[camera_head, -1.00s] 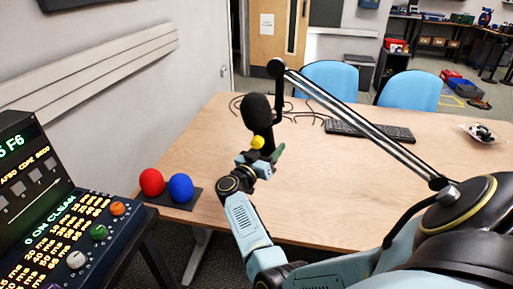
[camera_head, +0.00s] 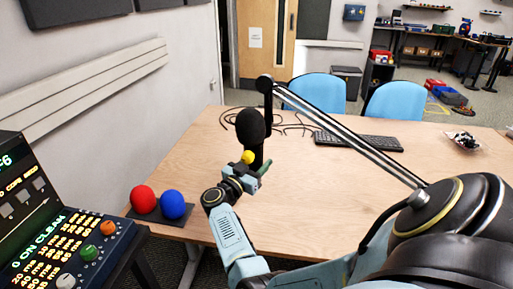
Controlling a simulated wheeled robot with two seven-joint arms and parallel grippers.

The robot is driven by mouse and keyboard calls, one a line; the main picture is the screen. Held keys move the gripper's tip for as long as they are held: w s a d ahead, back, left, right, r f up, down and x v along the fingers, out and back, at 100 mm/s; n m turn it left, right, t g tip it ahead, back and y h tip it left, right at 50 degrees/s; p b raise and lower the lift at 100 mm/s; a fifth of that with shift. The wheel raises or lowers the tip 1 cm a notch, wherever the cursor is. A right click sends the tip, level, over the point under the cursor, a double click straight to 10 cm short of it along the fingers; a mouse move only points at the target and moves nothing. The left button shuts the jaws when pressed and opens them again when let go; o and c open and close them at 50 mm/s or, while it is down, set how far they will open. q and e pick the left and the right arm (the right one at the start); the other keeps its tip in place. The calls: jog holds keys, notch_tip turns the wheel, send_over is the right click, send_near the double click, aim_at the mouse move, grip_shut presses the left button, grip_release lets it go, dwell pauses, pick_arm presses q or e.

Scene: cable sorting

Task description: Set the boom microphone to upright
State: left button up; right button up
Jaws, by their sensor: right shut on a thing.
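The boom microphone (camera_head: 251,127) has a black foam head pointing up, leaning slightly left, over a dark body. It hangs at the end of a boom arm (camera_head: 345,134) that slopes down to the right from a black joint beside the microphone. The gripper hides part of the microphone's lower end. My left gripper is not in view.
A wooden desk (camera_head: 300,195) lies under the microphone, with a keyboard (camera_head: 358,141) and loose black cables (camera_head: 230,118) behind. A red ball (camera_head: 143,198) and a blue ball (camera_head: 173,204) sit at its left corner. A control console (camera_head: 75,240) stands at lower left. Blue chairs (camera_head: 393,101) stand behind.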

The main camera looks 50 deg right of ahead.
jog(key=o, duration=1.3)
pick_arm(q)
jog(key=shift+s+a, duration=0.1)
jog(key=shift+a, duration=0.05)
pick_arm(e)
jog(key=shift+o, duration=0.4)
jog(key=shift+a, duration=0.1)
jog(key=shift+a+f, duration=0.1)
jog(key=shift+a, duration=0.25)
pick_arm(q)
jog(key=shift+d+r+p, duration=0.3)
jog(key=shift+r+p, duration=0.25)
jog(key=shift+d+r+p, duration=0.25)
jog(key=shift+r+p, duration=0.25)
pick_arm(e)
jog(key=s+a+f, duration=0.1)
jog(key=a, duration=1.1)
jog(key=shift+s+a+f, duration=0.2)
jog(key=shift+s+f, duration=0.05)
jog(key=shift+s, duration=0.05)
